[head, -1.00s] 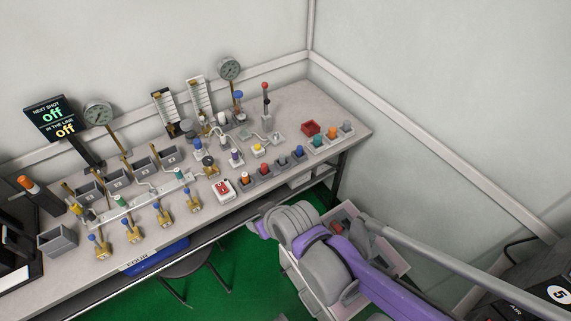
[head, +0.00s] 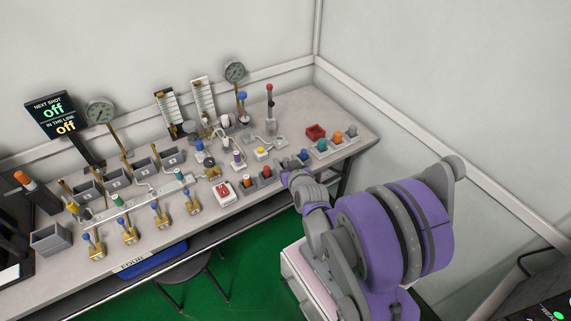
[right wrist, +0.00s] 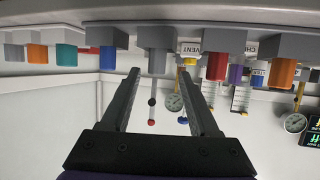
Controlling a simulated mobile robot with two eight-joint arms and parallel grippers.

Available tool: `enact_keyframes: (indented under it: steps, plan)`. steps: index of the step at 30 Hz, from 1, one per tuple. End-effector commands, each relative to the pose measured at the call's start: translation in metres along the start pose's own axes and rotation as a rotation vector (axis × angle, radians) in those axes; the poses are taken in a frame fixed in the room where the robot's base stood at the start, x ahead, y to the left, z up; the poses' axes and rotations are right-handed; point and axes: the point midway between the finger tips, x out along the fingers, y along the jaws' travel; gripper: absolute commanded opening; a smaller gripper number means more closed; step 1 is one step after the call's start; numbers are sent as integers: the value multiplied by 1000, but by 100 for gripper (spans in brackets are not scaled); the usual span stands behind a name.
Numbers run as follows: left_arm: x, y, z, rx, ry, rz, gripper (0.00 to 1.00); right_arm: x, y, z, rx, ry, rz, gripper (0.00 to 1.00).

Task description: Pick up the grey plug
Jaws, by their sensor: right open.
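In the right wrist view, which shows the bench upside down, a grey plug (right wrist: 157,60) sits in its grey holder between a blue plug (right wrist: 107,58) and a red plug (right wrist: 217,66). My right gripper (right wrist: 161,80) is open and empty, with one finger on either side of the grey plug's line. I cannot tell how far the tips are from it. In the head view my right gripper (head: 291,180) is at the bench's front edge and hides that plug. Another grey plug (head: 351,131) stands at the right end of the back-right row. My left gripper is out of view.
An orange plug (head: 246,180) and a red plug (head: 267,171) stand left of the gripper. A blue plug (head: 304,155) is just behind it. Beyond are a teal plug (head: 322,145), an orange plug (head: 337,136) and a red box (head: 316,132). A red-knobbed lever (head: 270,100) rises behind.

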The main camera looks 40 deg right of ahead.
Motion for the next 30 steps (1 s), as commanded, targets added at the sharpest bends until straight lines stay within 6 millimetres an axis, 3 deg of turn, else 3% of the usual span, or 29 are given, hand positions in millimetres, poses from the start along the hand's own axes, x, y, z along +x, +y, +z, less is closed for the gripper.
enact_keyframes:
  steps: [14,23,30]
  plan:
    - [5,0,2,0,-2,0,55,53,5,9,-1,-1,-1,62]
    - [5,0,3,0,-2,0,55,57,5,8,0,-1,-1,62]
    - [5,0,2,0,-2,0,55,56,5,8,0,-1,-1,18]
